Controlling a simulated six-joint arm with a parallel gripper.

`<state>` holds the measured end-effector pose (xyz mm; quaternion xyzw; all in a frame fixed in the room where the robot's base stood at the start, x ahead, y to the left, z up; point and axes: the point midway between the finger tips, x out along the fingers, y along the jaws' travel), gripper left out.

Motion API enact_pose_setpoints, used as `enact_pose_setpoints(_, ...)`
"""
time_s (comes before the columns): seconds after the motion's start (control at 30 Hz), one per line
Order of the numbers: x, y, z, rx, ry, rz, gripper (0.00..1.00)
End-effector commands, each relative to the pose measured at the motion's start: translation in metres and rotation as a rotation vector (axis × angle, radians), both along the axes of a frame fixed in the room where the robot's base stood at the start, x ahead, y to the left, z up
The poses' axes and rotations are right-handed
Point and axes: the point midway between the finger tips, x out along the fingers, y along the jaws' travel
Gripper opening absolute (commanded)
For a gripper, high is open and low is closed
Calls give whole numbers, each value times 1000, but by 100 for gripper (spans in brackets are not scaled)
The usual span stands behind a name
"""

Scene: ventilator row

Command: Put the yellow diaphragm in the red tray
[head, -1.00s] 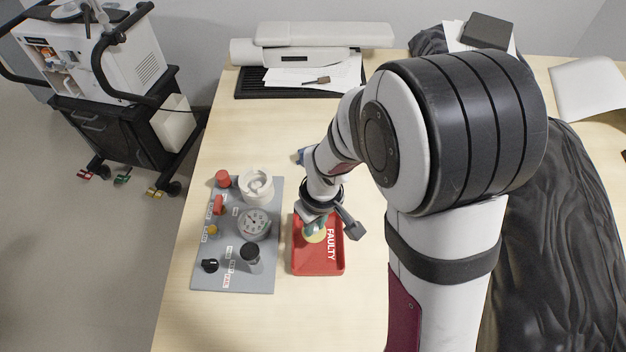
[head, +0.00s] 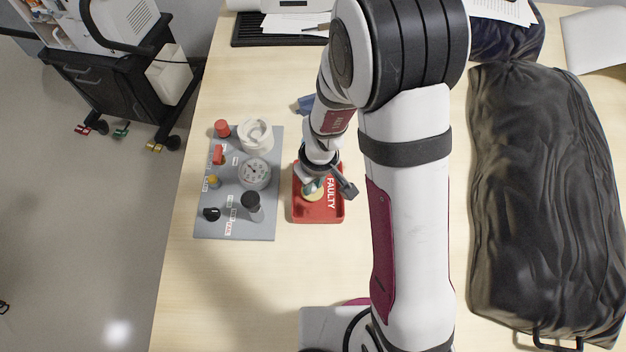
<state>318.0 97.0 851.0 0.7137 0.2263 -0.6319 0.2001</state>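The yellow diaphragm (head: 314,195) shows as a pale yellow disc over the left-middle part of the red tray (head: 318,216), just below my gripper. My gripper (head: 311,188) is low over the tray and covers part of the disc. The tray bears the word FAULTY along its right side. I cannot tell whether the fingers are closed on the disc, nor whether the disc rests on the tray floor or is held just above it.
Left of the tray stands a grey panel (head: 218,228) with a gauge (head: 254,174), a white round part (head: 256,134) and several knobs. A small blue object (head: 306,104) lies behind the tray. A black bag (head: 545,190) fills the right side.

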Motion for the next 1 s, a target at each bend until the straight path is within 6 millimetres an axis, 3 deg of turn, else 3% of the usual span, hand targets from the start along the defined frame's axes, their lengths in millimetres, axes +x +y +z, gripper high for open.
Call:
enact_pose_setpoints(0.03, 0, 0, 0, 0, 0, 0, 33)
enact_pose_setpoints(0.13, 0, 0, 0, 0, 0, 0, 51)
enact_pose_setpoints(0.47, 1, 0, 5, 1, -3, 1, 51)
enact_pose_setpoints(0.57, 0, 0, 21, 2, -5, 2, 51)
enact_pose_setpoints(0.8, -6, -5, 92, 2, -8, 1, 51)
enact_pose_setpoints(1.0, -11, -8, 126, 0, -4, 1, 51)
